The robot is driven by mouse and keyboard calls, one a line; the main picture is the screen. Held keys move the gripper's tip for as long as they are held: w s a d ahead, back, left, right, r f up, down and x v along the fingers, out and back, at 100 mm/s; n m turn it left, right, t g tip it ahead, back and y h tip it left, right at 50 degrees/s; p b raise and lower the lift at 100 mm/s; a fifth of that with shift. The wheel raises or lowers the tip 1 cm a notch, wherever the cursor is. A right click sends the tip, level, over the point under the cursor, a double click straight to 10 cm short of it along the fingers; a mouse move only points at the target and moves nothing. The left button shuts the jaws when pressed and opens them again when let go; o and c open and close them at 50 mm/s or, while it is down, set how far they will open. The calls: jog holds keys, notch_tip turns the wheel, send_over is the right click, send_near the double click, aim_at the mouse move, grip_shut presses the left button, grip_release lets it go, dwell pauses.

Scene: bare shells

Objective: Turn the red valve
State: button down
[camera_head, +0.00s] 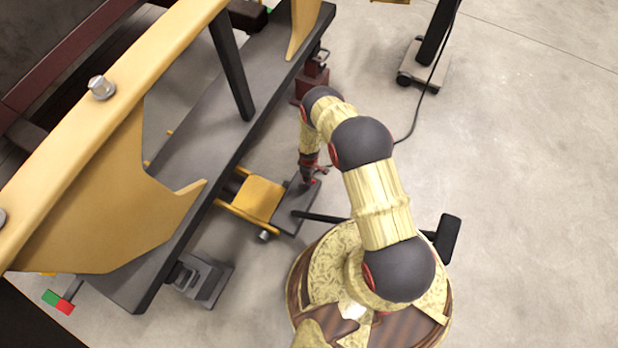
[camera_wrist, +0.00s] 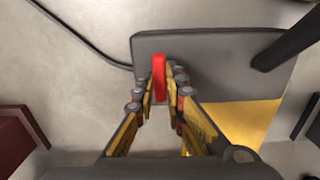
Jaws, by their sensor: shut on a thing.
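The red valve (camera_wrist: 159,68) shows in the wrist view as a narrow upright red handle over a dark grey plate (camera_wrist: 215,50). My gripper (camera_wrist: 160,88) has its two fingers on either side of the handle, and it is shut on it. The far end of the handle stands out past the fingertips; its near part is between the fingers. In the head view my gripper (camera_head: 309,180) points down at the dark plate beside a yellow block (camera_head: 257,198). There the valve is too small and covered to tell from the gripper's red parts.
A long grey beam (camera_head: 190,165) with a yellow frame (camera_head: 95,115) above it lies left of my arm. A dark post on a wheeled base (camera_head: 425,68) stands at the top, with a cable on the floor. The floor at the right is clear.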

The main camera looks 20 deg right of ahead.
dwell(0.5)
jog(key=c, duration=1.8)
grip_release()
jog(key=shift+c, duration=0.2)
notch_tip(320, 180, up, 12)
